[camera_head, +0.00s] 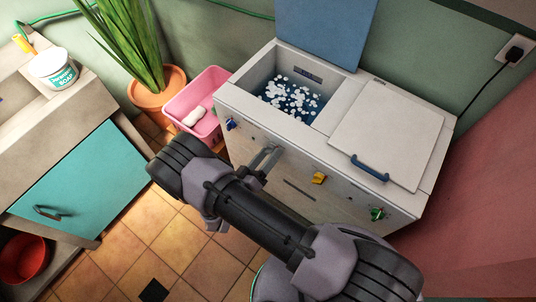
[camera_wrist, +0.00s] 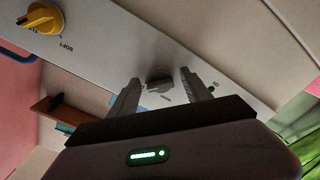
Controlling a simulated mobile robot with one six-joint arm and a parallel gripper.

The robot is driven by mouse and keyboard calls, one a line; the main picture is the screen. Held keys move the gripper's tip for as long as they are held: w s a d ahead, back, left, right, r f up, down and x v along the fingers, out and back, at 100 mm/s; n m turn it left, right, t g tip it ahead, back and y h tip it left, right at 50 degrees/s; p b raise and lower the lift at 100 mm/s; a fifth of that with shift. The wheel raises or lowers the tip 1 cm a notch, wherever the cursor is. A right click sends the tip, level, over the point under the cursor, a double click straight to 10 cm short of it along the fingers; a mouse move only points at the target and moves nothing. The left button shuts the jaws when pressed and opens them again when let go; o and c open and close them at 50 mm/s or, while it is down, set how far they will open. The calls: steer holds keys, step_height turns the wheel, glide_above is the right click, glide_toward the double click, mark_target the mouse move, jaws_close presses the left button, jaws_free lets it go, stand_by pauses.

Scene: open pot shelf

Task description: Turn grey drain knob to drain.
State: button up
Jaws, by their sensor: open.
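The grey drain knob (camera_wrist: 158,74) shows in the wrist view on the white front panel of the washing machine. It lies in the gap between my two fingertips, with small marks beside it that I cannot read. My gripper (camera_wrist: 161,80) is open and faces the panel, one finger to each side of the knob. I cannot tell whether the fingers touch it. In the head view my gripper (camera_head: 264,160) is at the machine's front, left of the yellow knob (camera_head: 318,178). The grey knob cannot be made out there behind my gripper.
A blue knob (camera_head: 231,124) and a green knob (camera_head: 376,214) are on the same front panel. The left tub (camera_head: 250,88) is open, with foamy water. A closed lid (camera_head: 392,125) covers the right side. A pink basin (camera_head: 190,98) stands left of the machine.

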steer(key=p+v, duration=0.3)
steer(key=v, duration=1.4)
steer(key=shift+s, duration=0.2)
steer(key=shift+a, duration=0.15)
steer(key=w+d+r+m+g, duration=0.1)
steer(key=d+r+m+g, duration=0.15)
steer(key=r+g, duration=0.35)
steer(key=w+d+r+m+g+y, duration=0.1)
steer(key=w+d+r+g, duration=0.2)
steer(key=r, duration=0.5)
steer(key=d+r+m+g, duration=0.1)
steer(key=d+r+g, duration=0.3)
steer(key=r+g, duration=0.15)
steer(key=s+d+r+t+y, duration=0.2)
steer(key=d+r+y, duration=0.1)
steer(key=r, duration=0.3)
steer(key=s+d+r+t+y, duration=0.2)
steer(key=d+r+y, duration=0.1)
steer(key=r+y, duration=0.2)
steer(key=s+d+r+m+t+y, duration=0.1)
steer(key=s+d+r+t+y, duration=0.1)
steer(key=r, duration=0.6)
steer(key=shift+s+d+r+y, duration=0.15)
steer(key=shift+s+d+y, duration=0.5)
steer(key=shift+y, duration=0.35)
